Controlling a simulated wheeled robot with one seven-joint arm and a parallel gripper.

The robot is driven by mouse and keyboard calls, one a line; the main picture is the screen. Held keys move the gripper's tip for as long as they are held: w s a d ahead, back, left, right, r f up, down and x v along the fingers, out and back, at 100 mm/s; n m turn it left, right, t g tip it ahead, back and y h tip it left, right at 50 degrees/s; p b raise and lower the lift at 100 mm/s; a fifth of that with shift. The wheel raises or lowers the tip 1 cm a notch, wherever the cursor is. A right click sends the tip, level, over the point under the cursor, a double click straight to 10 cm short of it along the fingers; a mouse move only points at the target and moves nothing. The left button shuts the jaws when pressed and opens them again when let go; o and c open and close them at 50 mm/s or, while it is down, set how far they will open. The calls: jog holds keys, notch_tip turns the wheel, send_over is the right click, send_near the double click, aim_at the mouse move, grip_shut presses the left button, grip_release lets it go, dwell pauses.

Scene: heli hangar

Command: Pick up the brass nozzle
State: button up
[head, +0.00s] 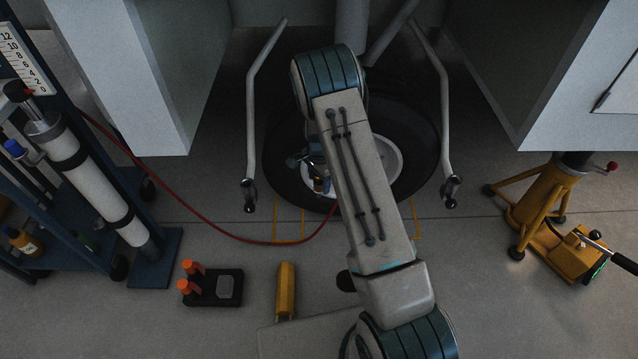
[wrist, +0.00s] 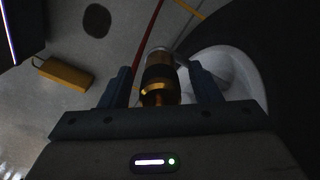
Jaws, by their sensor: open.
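The brass nozzle (wrist: 158,95) shows in the wrist view between the two dark blue fingers of my gripper (wrist: 160,70). It has a gold lower part, a dark band around its middle and a paler metal end. My gripper is open, with a visible gap on each side of the nozzle. My arm hides most of the gripper there.
The large tyre (head: 285,165) stands close behind my arm, with white struts (head: 249,130) on both sides. A red hose (head: 190,210) runs from the left cart to the wheel. A yellow chock (head: 286,290), a black tray (head: 208,300) and a yellow jack (head: 545,210) stand on the floor.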

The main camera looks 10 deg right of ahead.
jog(key=shift+r, duration=0.1)
grip_shut()
